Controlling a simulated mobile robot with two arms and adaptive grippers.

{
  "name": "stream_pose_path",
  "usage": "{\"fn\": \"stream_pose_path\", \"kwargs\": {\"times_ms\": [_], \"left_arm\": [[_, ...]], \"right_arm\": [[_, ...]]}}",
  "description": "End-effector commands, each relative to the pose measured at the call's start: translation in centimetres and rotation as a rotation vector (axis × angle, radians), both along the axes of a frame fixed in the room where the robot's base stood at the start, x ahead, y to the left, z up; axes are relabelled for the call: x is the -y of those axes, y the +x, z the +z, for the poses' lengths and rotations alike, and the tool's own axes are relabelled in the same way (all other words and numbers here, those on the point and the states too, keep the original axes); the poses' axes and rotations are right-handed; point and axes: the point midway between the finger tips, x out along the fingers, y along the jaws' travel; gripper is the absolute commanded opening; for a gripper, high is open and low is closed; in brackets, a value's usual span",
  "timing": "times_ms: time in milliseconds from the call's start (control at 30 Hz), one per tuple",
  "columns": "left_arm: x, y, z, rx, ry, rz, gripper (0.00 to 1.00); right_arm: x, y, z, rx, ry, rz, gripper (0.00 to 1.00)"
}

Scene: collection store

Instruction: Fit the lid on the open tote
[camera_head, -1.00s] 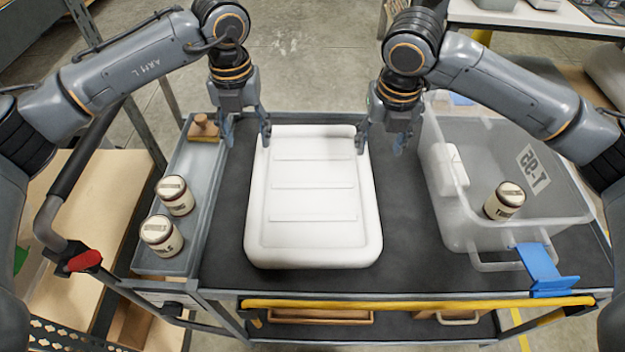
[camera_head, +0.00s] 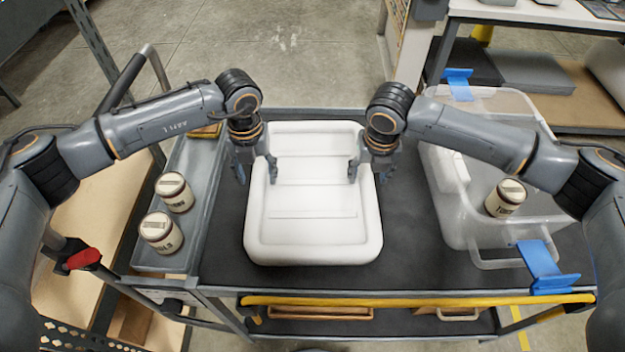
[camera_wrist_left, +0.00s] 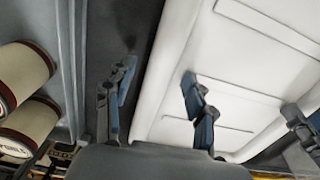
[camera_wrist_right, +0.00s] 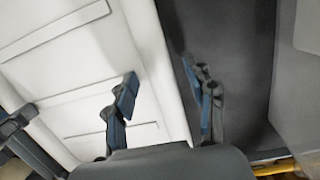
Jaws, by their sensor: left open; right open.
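The white lid (camera_head: 312,225) lies flat on the dark cart top, ribbed face up; it also shows in the left wrist view (camera_wrist_left: 225,60) and the right wrist view (camera_wrist_right: 80,60). The open tote (camera_head: 468,225) is clear plastic and stands to the right of the lid, with a jar and a white item inside. My left gripper (camera_head: 257,172) is open over the lid's left edge, one finger on each side of that edge. My right gripper (camera_head: 372,172) is open over the lid's right edge in the same way. I cannot tell whether the fingers touch the lid.
A grey side tray (camera_head: 200,185) on the left holds two jars (camera_head: 174,192) and a wooden-handled brush, mostly hidden by my left arm. Blue clips (camera_head: 545,268) sit at the tote's near and far ends. A yellow bar (camera_head: 420,300) runs along the cart's front edge.

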Motion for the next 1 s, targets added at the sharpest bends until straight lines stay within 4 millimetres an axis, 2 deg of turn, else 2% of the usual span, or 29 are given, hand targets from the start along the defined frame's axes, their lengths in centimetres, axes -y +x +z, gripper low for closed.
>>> {"fn": "stream_pose_path", "kwargs": {"times_ms": [367, 600, 633, 1000], "left_arm": [[-0.02, 0.01, -0.38, 0.0, 0.0, 0.0, 0.53], [-0.02, 0.01, -0.36, 0.0, 0.0, 0.0, 0.04], [-0.02, 0.01, -0.36, 0.0, 0.0, 0.0, 0.0], [-0.02, 0.03, -0.09, 0.001, 0.0, 0.001, 0.0]], "right_arm": [[-0.01, 0.08, -0.37, 0.001, 0.0, 0.001, 0.53], [0.0, 0.07, -0.36, 0.001, 0.0, 0.001, 0.04], [0.01, 0.07, -0.37, 0.001, 0.0, 0.001, 0.0], [0.03, 0.07, -0.13, 0.001, 0.0, 0.0, 0.0]]}}
